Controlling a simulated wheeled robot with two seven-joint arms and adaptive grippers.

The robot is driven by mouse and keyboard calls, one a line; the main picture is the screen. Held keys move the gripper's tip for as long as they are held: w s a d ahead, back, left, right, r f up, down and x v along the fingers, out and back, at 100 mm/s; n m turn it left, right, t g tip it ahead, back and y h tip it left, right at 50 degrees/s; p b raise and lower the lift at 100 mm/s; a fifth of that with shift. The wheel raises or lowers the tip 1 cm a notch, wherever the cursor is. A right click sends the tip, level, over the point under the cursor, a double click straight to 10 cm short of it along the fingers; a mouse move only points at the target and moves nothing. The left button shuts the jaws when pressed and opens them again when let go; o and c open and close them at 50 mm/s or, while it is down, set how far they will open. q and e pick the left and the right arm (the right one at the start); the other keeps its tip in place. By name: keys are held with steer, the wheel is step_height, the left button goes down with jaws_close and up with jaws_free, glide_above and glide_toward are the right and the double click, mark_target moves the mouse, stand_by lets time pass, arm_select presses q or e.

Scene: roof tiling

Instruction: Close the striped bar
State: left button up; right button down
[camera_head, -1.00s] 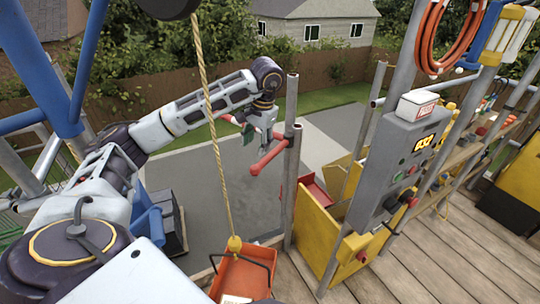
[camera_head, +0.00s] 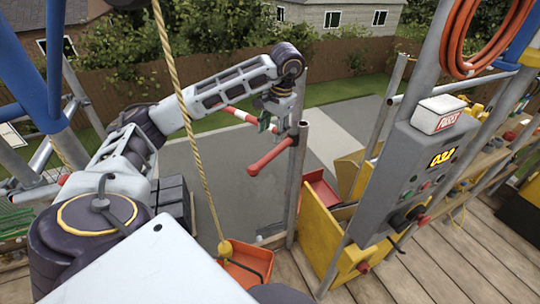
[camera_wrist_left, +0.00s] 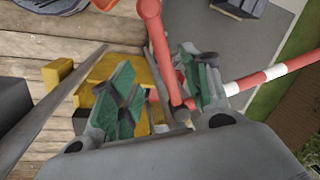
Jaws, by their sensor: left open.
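The striped bar (camera_head: 241,116) is red and white and reaches out left from the grey post (camera_head: 295,185), behind my left gripper. Its red handle arm (camera_head: 272,157) points toward me from the same post. My left gripper (camera_head: 268,119) is open at the bar near the post. In the left wrist view the bar's striped part (camera_wrist_left: 268,76) runs off to the right. The red handle arm (camera_wrist_left: 160,45) passes between the open green-padded fingers (camera_wrist_left: 160,88); I cannot tell whether they touch it. My right gripper is not in view.
A rope (camera_head: 188,125) hangs in front of my left arm, with an orange bucket (camera_head: 245,264) below. Right of the post stand a yellow bin (camera_head: 330,235) and a grey control box (camera_head: 412,165). Wooden planks (camera_head: 455,265) form the floor.

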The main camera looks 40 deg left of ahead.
mark_target(266, 157)
arm_select(q)
steer(key=shift+s+r, duration=0.1)
stand_by(0.3)
steer(key=shift+a+f+p, duration=0.3)
steer(key=shift+a+f, duration=0.15)
steer(key=shift+f, duration=1.8)
steer(key=shift+a+f+p, duration=0.25)
steer(key=shift+a+f, duration=0.2)
steer(key=shift+f, duration=1.85)
steer(key=shift+a+f+p, duration=0.3)
steer(key=shift+a+f, duration=0.15)
steer(key=shift+f, duration=1.8)
steer(key=shift+c, duration=0.4)
jaws_close()
